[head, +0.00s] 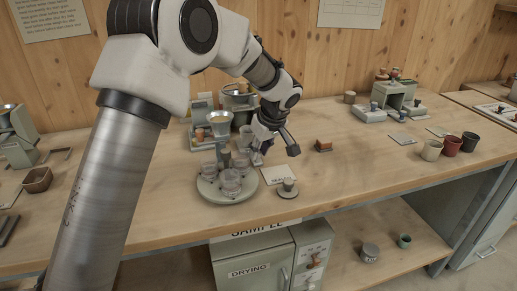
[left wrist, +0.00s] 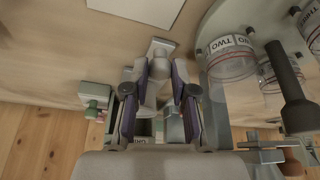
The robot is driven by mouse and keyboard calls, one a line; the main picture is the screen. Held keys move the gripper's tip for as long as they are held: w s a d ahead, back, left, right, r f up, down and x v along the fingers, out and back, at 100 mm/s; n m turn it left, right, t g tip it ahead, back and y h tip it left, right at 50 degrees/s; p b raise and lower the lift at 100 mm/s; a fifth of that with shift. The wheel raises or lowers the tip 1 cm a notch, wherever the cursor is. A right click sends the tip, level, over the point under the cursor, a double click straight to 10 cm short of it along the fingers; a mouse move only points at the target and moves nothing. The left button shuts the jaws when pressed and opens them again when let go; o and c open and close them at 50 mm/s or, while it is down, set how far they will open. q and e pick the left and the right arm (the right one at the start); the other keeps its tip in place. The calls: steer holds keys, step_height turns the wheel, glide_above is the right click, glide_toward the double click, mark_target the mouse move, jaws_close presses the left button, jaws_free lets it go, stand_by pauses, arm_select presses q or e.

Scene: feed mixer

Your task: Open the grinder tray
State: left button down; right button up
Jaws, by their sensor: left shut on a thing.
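My left gripper (head: 262,150) is over the bench, just right of the round jar tray and in front of the grinder (head: 238,101). The left wrist view shows its two purple-padded fingers (left wrist: 158,108) closed on a pale grey piece (left wrist: 158,72), which looks like the grinder tray's handle. A greenish part with a partly hidden label (left wrist: 143,140) lies behind the fingers. The arm and gripper hide most of the tray, so how far out it is cannot be told. My right gripper is in neither view.
A round tray (head: 207,193) with labelled jars (head: 230,182) stands close beside the gripper. A white card (head: 278,174) and a small dark-knobbed weight (head: 288,187) lie in front.

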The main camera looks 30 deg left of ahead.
arm_select(q)
steer(key=c, duration=0.9)
jaws_free()
steer(key=shift+c, duration=0.2)
steer(key=v, duration=1.2)
steer(key=shift+f, duration=0.1)
